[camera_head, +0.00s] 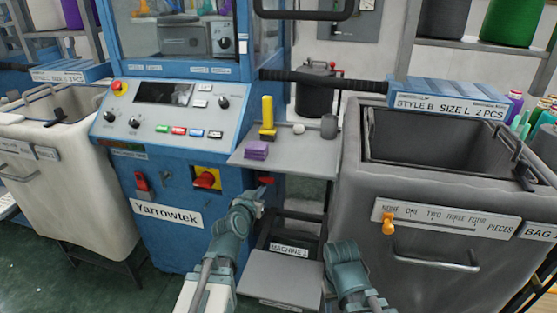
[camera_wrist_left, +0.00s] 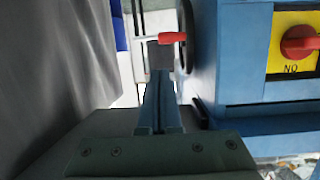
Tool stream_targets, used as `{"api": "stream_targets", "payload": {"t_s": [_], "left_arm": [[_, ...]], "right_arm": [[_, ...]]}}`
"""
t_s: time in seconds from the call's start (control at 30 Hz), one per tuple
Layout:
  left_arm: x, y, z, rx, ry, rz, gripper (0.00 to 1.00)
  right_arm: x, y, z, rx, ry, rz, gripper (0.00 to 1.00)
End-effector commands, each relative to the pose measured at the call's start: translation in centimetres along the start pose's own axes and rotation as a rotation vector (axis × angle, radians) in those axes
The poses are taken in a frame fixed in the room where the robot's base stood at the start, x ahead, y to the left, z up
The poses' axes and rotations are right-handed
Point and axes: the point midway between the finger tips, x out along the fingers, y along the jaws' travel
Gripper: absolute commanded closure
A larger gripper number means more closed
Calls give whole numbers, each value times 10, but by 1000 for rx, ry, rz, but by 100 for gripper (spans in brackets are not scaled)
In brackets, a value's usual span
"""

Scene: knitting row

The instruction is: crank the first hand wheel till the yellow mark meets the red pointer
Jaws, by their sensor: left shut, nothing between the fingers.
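The first hand wheel shows edge-on as a dark rim (camera_wrist_left: 186,38) on the side of the blue machine in the left wrist view. Its crank has a red handle (camera_wrist_left: 172,38), and that red also shows in the head view (camera_head: 266,181) below the small shelf. My left gripper (camera_wrist_left: 160,82) is shut and empty, with its fingers pointing toward the handle and a little short of it in the picture. In the head view, my left gripper (camera_head: 260,193) is beside the machine's right side. My right gripper (camera_head: 338,250) is low near the grey bin, its fingers unclear. I cannot make out the yellow mark or red pointer.
The blue Yarrowtek machine (camera_head: 160,178) stands left, with a red switch on a yellow plate (camera_head: 207,178). A shelf (camera_head: 285,168) with yellow and purple pieces overhangs the wheel area. A grey bin (camera_head: 430,225) stands right. A Machine 1 step (camera_head: 280,275) is below.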

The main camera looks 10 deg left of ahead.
Motion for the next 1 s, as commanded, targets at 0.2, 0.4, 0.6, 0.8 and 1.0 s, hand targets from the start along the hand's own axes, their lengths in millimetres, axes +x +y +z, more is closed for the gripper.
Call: {"api": "stream_targets", "payload": {"t_s": [0.2, 0.4, 0.6, 0.8, 1.0], "left_arm": [[-14, 100, 76, 59, -354, 222, 100], [-75, 159, 162, 156, -817, 290, 100], [-134, 167, 202, 237, -1131, 208, 100], [-184, 161, 210, 305, -1348, 71, 100], [-194, 160, 165, 297, -1338, 79, 100]], "right_arm": [[0, 0, 0, 0, 0, 0, 50], [0, 0, 0, 0, 0, 0, 50], [0, 0, 0, 0, 0, 0, 50], [-7, 1, 0, 0, 0, 0, 50], [-53, 5, 3, 0, 0, 0, 50]]}}
